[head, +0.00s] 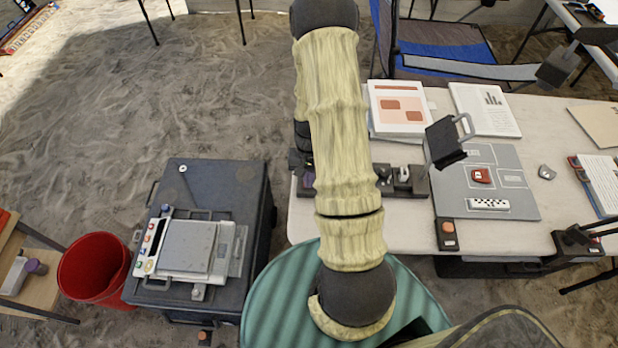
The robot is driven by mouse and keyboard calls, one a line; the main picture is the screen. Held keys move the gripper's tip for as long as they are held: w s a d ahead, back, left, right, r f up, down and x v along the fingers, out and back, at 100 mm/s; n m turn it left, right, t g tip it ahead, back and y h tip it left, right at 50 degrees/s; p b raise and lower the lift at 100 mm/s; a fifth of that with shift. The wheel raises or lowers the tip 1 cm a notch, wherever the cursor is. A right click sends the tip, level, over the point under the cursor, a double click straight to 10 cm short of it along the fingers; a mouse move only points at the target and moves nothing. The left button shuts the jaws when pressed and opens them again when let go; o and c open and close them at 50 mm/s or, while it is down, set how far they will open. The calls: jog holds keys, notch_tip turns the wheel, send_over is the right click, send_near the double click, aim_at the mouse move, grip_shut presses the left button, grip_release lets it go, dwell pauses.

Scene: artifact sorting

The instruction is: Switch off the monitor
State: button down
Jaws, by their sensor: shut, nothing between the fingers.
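A pale device with a flat grey panel (187,247) lies on a black case at the lower left. It is the only thing that looks like a monitor, but I cannot tell for sure that it is one. Coloured buttons, red and orange among them, run along its left edge. Its grey panel shows no visible picture, and I cannot tell whether it is on. My arm in its pale cover rises through the middle of the picture, away from this device.
The black case (255,195) stands on sandy ground beside a red bucket (93,262). Open sand lies at the upper left.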

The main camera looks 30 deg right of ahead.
jog(key=shift+s+a+f, duration=0.1)
jog(key=shift+f, duration=0.15)
dwell(0.3)
jog(key=shift+w+d+r, duration=0.3)
jog(key=shift+w+d, duration=0.15)
jog(key=shift+w, duration=0.2)
jog(key=r+p, duration=0.3)
jog(key=r, duration=0.1)
jog(key=shift+s+a+r+p, duration=0.1)
jog(key=shift+s+a+p, duration=0.1)
jog(key=shift+p, duration=0.2)
notch_tip(320, 180, up, 10)
jog(key=s+b, duration=0.1)
jog(key=shift+s+a+f, duration=0.2)
jog(key=shift+a, duration=0.2)
